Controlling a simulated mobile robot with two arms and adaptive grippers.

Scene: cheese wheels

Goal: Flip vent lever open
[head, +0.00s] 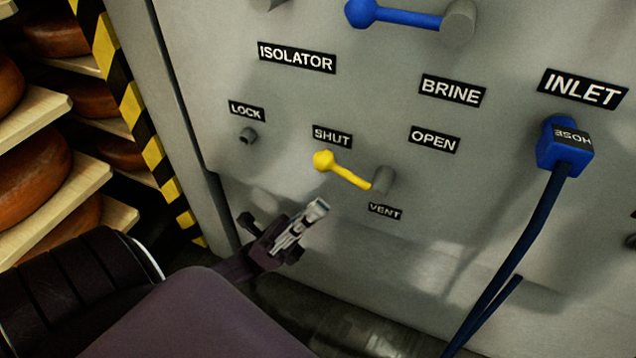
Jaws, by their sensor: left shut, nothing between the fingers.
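The yellow vent lever (348,174) is on the grey panel (300,120). It runs from its grey pivot (384,181) up and left, and its round knob lies just below the SHUT label (332,136). The OPEN label (435,139) is up and right of the pivot, and the VENT label (385,211) is below it. My left gripper (318,208) is shut and empty, below and slightly left of the lever's knob, apart from it in the picture. My right gripper is not in view.
A blue lever (400,16) is above the BRINE label (452,90). A blue hose plug (564,146) with a hanging hose is at right under INLET. A small LOCK stub (248,136) is at left. Shelves of cheese wheels (40,175) stand beyond the striped post (130,105).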

